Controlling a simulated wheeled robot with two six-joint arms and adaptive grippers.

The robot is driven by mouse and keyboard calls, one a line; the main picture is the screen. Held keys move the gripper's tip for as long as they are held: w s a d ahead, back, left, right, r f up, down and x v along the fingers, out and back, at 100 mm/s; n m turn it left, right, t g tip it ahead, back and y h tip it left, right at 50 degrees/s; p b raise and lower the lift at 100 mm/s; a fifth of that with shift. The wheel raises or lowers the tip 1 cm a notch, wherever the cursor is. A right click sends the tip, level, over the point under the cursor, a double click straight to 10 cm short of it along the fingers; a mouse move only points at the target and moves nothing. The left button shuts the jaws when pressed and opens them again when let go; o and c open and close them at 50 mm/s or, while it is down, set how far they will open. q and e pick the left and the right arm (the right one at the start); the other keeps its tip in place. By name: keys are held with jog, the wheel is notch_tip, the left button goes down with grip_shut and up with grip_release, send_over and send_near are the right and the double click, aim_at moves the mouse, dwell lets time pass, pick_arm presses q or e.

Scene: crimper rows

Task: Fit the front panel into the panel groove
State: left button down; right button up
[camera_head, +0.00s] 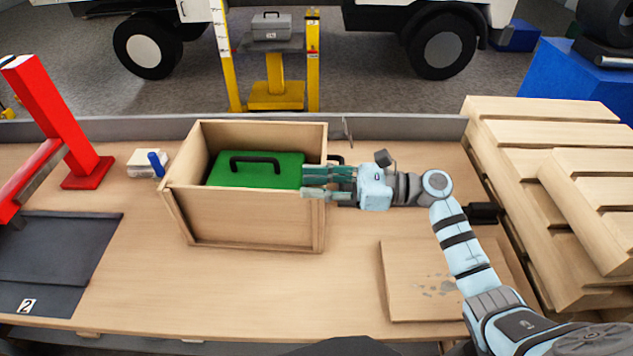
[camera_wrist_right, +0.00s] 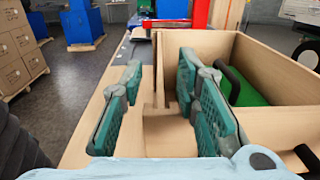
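The open-topped wooden box stands on the workbench, with a green case (camera_head: 232,172) inside it. The front panel (camera_head: 245,218) stands upright across the box's near side, between the two corner posts. I cannot tell how deep it sits in the panel groove. My right gripper (camera_head: 318,183) is at the box's right front corner, level with the rim. In the right wrist view its fingers (camera_wrist_right: 162,105) are spread apart, one on the outer side of the front and one on the inner side. My left gripper is out of view.
A flat wooden board (camera_head: 415,265) lies on the bench at right, near stacked pallets (camera_head: 545,125). A red stand (camera_head: 60,125), a dark mat (camera_head: 55,255) and a blue-handled item (camera_head: 156,164) are at left. The bench before the box is clear.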

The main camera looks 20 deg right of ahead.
jog(key=shift+f, duration=0.1)
jog(key=shift+d, duration=0.1)
jog(key=v, duration=1.1)
jog(key=shift+s+d, duration=0.15)
jog(key=shift+d, duration=0.15)
jog(key=shift+d, duration=0.1)
